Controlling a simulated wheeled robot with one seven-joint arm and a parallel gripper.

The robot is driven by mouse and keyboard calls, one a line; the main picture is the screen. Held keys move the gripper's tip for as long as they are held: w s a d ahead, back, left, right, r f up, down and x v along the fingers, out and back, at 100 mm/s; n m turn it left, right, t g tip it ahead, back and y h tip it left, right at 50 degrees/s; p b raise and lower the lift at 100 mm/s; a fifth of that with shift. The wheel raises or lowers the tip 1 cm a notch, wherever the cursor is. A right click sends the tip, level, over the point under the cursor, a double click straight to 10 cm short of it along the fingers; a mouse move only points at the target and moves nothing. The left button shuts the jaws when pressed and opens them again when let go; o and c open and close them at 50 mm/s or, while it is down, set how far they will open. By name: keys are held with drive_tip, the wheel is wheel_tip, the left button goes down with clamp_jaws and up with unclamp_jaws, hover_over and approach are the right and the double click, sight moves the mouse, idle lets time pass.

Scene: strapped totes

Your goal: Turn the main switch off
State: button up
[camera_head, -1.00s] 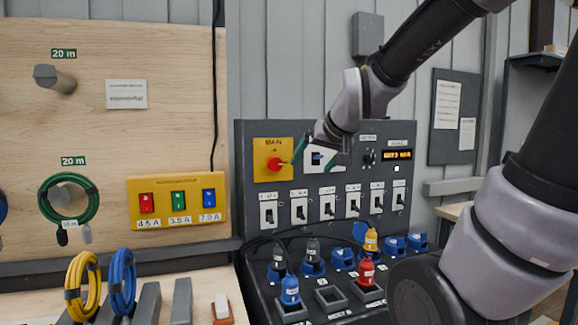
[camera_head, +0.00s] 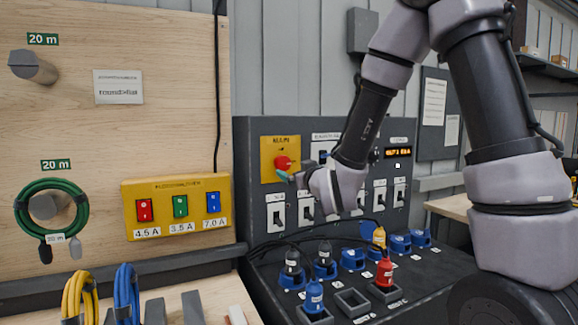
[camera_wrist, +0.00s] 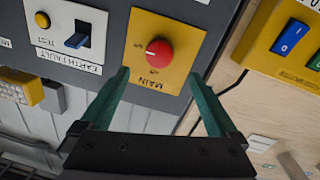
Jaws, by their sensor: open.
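The main switch is a red round knob (camera_head: 283,162) on a yellow plate (camera_head: 267,146) at the upper left of the dark panel. In the wrist view the knob (camera_wrist: 159,52) shows a small white mark, and its plate (camera_wrist: 190,35) reads MAIN; the smaller lettering by the knob is too small to read. My gripper (camera_wrist: 160,75) is open and empty. Its two green fingers point toward the plate, with the knob seen beyond and between the tips. In the head view a green fingertip shows just below the knob; my wrist hides part of the panel.
The earth fault switch (camera_wrist: 78,40) is beside the main plate. A row of breaker switches (camera_head: 277,213) lies below it. Plugs and sockets (camera_head: 314,296) fill the sloped front. A yellow box with three rocker switches (camera_head: 175,206) is on the wooden board at left.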

sight(284, 164)
drive_tip(key=x, duration=0.9)
drive_tip(key=shift+w, duration=0.15)
drive_tip(key=shift+c, duration=0.3)
drive_tip(key=c, duration=1.3)
